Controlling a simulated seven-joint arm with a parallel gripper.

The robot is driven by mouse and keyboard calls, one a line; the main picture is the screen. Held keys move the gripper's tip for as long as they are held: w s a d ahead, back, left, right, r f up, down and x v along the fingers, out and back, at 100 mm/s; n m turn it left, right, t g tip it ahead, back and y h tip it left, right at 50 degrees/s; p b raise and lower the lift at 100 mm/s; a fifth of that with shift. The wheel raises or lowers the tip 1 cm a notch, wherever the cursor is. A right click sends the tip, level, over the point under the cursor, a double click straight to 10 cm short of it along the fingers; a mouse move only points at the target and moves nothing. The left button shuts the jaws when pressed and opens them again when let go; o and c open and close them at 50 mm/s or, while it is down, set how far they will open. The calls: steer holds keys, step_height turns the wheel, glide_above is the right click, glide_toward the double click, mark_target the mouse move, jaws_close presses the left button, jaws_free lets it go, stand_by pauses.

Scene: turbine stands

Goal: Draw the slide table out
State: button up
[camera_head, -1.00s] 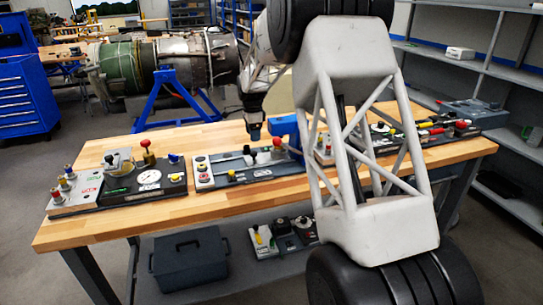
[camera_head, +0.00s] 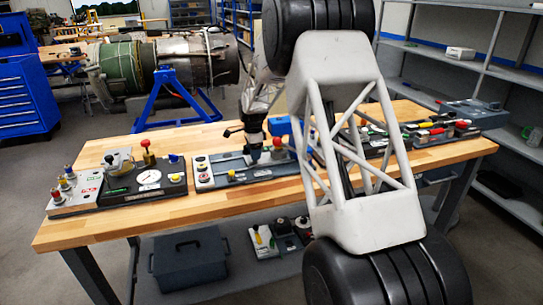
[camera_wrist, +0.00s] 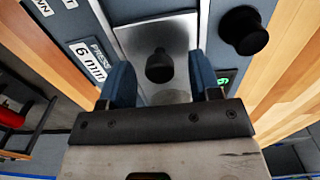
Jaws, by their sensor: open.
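The slide table (camera_wrist: 185,38) shows in the wrist view as a bare metal plate set in a blue-grey body. A dark round knob (camera_wrist: 159,66) stands on it. My gripper (camera_wrist: 162,77) is open, with one blue finger on each side of the knob and visible gaps to it. No grip on the knob shows. In the head view my gripper (camera_head: 253,154) is low over the middle device (camera_head: 230,168) on the bench; my arm hides part of that device's right side.
A black knob (camera_wrist: 243,31) stands close right of the plate in the wrist view. Another panel with a gauge (camera_head: 148,178) sits left on the wooden bench (camera_head: 110,232), and more devices (camera_head: 440,130) sit right. The bench's front strip is clear.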

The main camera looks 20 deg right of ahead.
steer(key=shift+f, duration=0.2)
stand_by(0.6)
steer(key=shift+c, duration=0.4)
jaws_close()
steer(key=shift+a, duration=8.1)
steer(key=shift+o, duration=1.4)
jaws_free()
steer(key=shift+a, duration=0.1)
steer(key=shift+r, duration=0.15)
step_height(320, 180, up, 7)
